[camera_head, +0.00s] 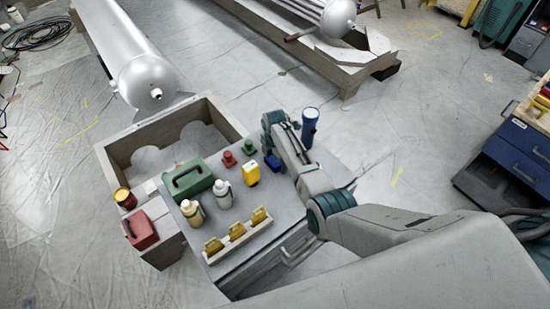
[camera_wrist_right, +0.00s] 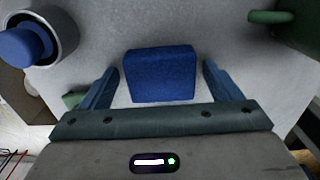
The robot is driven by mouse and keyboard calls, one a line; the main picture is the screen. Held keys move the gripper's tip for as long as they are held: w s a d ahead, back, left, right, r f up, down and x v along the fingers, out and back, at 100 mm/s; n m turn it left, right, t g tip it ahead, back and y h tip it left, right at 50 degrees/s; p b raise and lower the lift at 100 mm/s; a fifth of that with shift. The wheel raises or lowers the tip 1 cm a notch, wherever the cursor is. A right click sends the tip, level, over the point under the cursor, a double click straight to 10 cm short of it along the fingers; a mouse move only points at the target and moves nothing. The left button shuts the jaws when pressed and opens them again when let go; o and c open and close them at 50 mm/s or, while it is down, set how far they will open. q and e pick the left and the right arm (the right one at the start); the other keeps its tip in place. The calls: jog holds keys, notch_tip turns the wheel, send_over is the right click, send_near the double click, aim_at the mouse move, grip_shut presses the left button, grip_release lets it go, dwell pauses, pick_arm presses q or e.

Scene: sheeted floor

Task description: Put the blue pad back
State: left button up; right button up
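The blue pad (camera_head: 273,162) is a small blue block on the grey bench top, partly hidden by my right arm in the head view. In the right wrist view the blue pad (camera_wrist_right: 160,75) shows whole, with grey surface around it. My right gripper (camera_wrist_right: 161,69) is open, a finger on either side of the pad's near part with a gap on both sides. I cannot tell how high it is above the bench. My left gripper is not in view.
A blue flashlight (camera_head: 310,124) stands upright right of my arm. A yellow item (camera_head: 251,172), red and green knobs, two bottles (camera_head: 222,194), a green case (camera_head: 188,179) and a rack of yellow pieces (camera_head: 237,234) crowd the bench. An open wooden crate (camera_head: 117,153) adjoins it.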

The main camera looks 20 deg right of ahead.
aim_at(275, 160)
jog(key=shift+r, duration=0.1)
notch_tip(275, 160, up, 12)
jog(key=b, duration=0.1)
dwell(0.4)
jog(key=shift+s, duration=0.15)
